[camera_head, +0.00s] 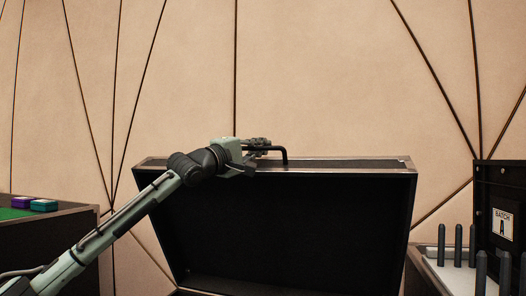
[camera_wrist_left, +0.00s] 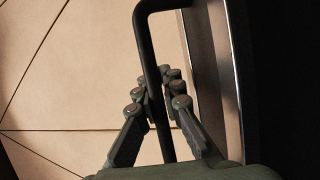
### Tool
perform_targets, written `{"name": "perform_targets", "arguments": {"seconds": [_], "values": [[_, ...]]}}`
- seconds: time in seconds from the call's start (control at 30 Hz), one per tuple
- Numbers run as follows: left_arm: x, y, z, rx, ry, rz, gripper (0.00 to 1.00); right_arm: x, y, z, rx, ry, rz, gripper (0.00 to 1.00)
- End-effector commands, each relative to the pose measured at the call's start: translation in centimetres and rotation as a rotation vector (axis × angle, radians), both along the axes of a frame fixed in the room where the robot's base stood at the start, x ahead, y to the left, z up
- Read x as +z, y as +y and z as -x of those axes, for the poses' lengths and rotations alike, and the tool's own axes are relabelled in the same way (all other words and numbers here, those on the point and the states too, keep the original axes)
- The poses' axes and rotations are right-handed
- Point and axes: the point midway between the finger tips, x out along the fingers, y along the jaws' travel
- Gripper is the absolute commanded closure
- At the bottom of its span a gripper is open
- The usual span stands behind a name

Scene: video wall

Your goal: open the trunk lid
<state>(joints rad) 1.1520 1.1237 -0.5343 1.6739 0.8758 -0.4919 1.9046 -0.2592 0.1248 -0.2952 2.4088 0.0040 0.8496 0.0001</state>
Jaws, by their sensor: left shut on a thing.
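The trunk lid (camera_head: 300,225) stands raised and tilted in the middle of the head view, its dark inner face toward me. A black bar handle (camera_head: 284,154) sits on its upper edge. My left gripper (camera_head: 266,146) is at the handle. In the left wrist view the fingers (camera_wrist_left: 168,98) are closed around the handle bar (camera_wrist_left: 146,45), with the lid's metal-trimmed edge (camera_wrist_left: 234,70) just to the right. The trunk's lower body is out of view below the lid. My right gripper is not in view.
At the left stands a table with a green top (camera_head: 12,213) and small purple and teal boxes (camera_head: 43,205). At the right are a light tray (camera_head: 455,278) with several dark upright pegs and an open black case (camera_head: 500,200). A beige panelled wall (camera_head: 300,70) is behind.

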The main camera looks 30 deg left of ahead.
Motion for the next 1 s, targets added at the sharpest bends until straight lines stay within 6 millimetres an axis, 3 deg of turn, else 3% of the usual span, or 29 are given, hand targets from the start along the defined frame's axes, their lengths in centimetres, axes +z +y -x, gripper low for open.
{"name": "perform_targets", "arguments": {"seconds": [0.2, 0.23, 0.3, 1.0], "values": [[-0.19, 0.02, -0.11, 0.001, 0.005, 0.000, 1.00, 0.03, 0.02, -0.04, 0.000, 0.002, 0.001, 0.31], [-0.19, 0.02, -0.11, 0.001, 0.005, 0.000, 0.90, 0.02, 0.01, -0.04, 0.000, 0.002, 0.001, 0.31], [-0.15, 0.02, -0.10, 0.001, 0.005, 0.000, 0.82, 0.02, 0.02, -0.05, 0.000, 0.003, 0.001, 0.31], [0.05, 0.05, 0.03, 0.001, 0.000, 0.000, 0.82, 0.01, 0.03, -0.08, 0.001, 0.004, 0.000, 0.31]]}}
